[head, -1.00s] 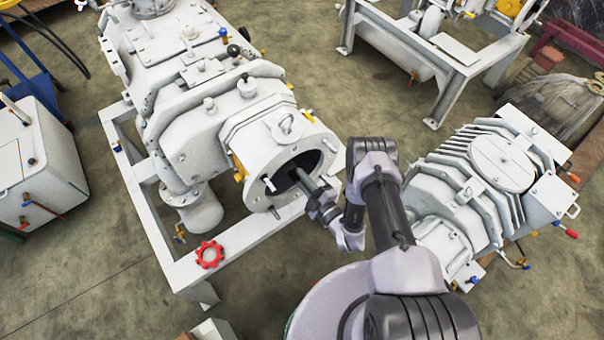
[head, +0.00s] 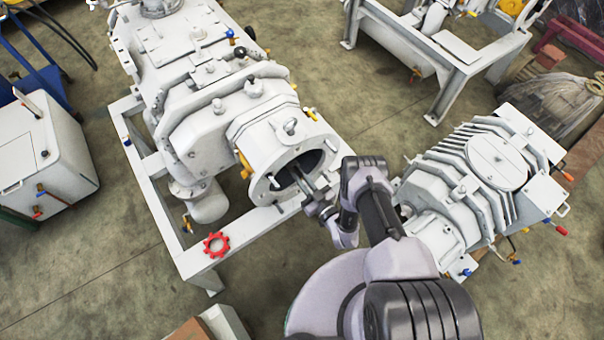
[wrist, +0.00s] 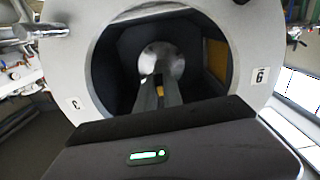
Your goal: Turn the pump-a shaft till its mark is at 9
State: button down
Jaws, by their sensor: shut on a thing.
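The white pump (head: 205,115) stands on a frame at left centre, its round flange (head: 265,190) open toward my arm. My gripper (head: 300,183) reaches into this opening. In the wrist view, my gripper's fingers (wrist: 159,88) run into the dark bore and are shut on the shaft (wrist: 160,60), whose silver round face shows deep inside. A small yellow patch (wrist: 159,92) shows between the fingers; I cannot tell whether it is the shaft's mark. On the flange rim, a label (wrist: 261,75) at right looks like a 9 or 6, and another (wrist: 73,104) at left is unclear.
A red handwheel (head: 216,245) is at the front of the pump's frame. A second white finned machine (head: 480,185) stands close on the right of my arm. A white box (head: 40,155) is at far left. Floor is bare between them.

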jog(key=m, duration=0.3)
jog(key=m+p, duration=0.1)
jog(key=m, duration=0.3)
jog(key=a+m, duration=0.1)
jog(key=m, duration=0.3)
jog(key=shift+s+r+p, duration=0.3)
jog(key=shift+s+p, duration=0.1)
jog(key=m, duration=0.4)
jog(key=shift+a+r, duration=0.15)
jog(key=shift+r, duration=0.1)
jog(key=shift+r+m+p, duration=0.2)
jog(key=shift+m+p, duration=0.25)
jog(key=shift+m, duration=1.15)
jog(key=c, duration=1.5)
grip_release()
